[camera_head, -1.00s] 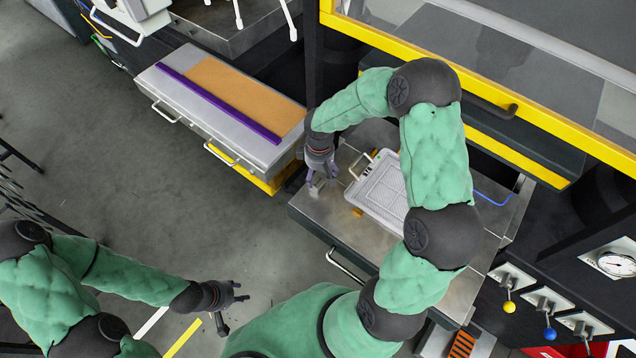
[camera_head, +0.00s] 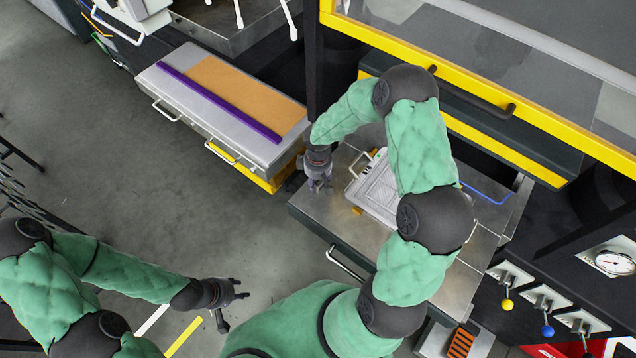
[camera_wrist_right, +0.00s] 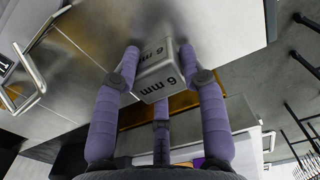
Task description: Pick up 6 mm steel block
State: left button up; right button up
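The 6 mm steel block (camera_wrist_right: 160,70) is a small silver-grey piece with black "6 mm" lettering on two faces. In the right wrist view it sits between the purple-grey fingers of my right gripper (camera_wrist_right: 160,62). A fingertip presses at each side, and a third finger (camera_wrist_right: 161,118) is at its lower edge. In the head view my right gripper (camera_head: 318,184) is over the left end of the steel worktop (camera_head: 345,215), and its fingers mostly hide the block. I cannot tell whether the block is clear of the worktop. My left gripper (camera_head: 232,295) is empty, fingers spread, above the floor.
A white tray (camera_head: 375,200) with a handle stands on the worktop just right of my right gripper. A grey cabinet with an orange mat (camera_head: 240,92) and purple strip is at the left. A yellow-framed enclosure (camera_head: 440,60) stands behind. Valves and a gauge (camera_head: 613,262) are at the right.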

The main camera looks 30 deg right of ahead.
grip_shut()
